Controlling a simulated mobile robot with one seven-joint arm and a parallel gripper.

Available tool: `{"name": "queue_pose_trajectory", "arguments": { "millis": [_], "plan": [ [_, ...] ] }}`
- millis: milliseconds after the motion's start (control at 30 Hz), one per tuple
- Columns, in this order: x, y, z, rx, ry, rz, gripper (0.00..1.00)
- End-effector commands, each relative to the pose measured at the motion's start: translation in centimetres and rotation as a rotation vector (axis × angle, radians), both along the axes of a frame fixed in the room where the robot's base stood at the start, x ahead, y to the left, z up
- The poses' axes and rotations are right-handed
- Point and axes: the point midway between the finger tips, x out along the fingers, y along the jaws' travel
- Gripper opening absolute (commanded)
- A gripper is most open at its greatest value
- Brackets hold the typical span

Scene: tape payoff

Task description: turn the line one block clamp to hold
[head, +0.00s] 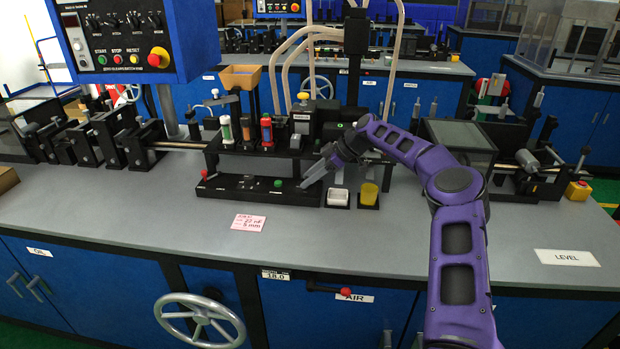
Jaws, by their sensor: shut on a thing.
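My gripper (316,172) reaches in from the right over the front of the black block station (245,190) on the grey bench. Its grey fingers point down and left at the right end of the station's low front strip. It is shut on a small part there, likely the line one block clamp's handle. The part is mostly hidden by the fingers, so its shape and setting cannot be read. A red-knobbed lever (204,174) stands at the strip's left end, and a green button (278,183) sits left of my gripper.
Several coloured cylinders stand on the station behind. A pink note (249,222) lies in front. The control panel (120,40) hangs at upper left. The bench front is mostly clear.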

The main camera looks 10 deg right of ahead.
Motion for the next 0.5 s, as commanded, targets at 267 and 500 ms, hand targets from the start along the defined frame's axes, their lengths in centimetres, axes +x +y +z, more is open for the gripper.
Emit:
{"name": "queue_pose_trajectory", "arguments": {
  "millis": [267, 500],
  "plan": [
    [-0.08, -0.14, -0.28, -0.005, 0.003, 0.001, 0.0],
    [-0.05, -0.07, -0.2, -0.004, 0.002, 0.001, 0.8]
  ]
}}
